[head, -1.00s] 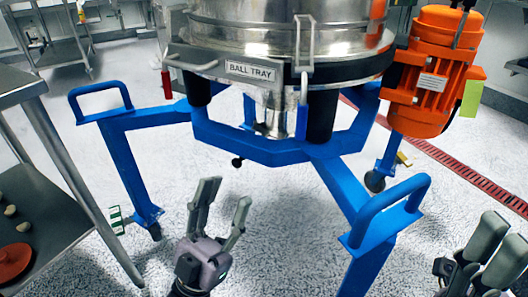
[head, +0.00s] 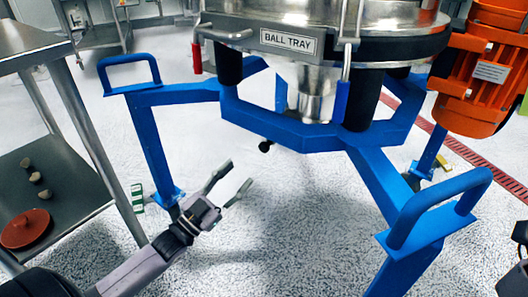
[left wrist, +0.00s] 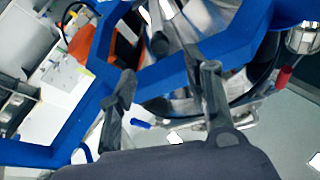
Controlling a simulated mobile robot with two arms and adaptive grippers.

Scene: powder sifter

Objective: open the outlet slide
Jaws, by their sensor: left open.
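The sifter's steel drum (head: 400,15) stands on a blue frame (head: 270,135) with a "BALL TRAY" label (head: 289,42) on its front. A steel outlet spout (head: 311,95) hangs below the drum inside the frame. I cannot make out the outlet slide for certain. My left gripper (head: 236,176) is open and empty, low in front of the frame and left of the spout. In the left wrist view its open fingers (left wrist: 168,75) point at the blue frame (left wrist: 232,43). Only a sliver of my right gripper (head: 518,265) shows at the right edge.
A red-handled clamp (head: 195,56) and a blue-handled clamp (head: 342,101) hang from the drum's rim. An orange motor (head: 475,85) is at the right. A steel table (head: 30,40) with a shelf (head: 75,195) is at the left. The floor between is clear.

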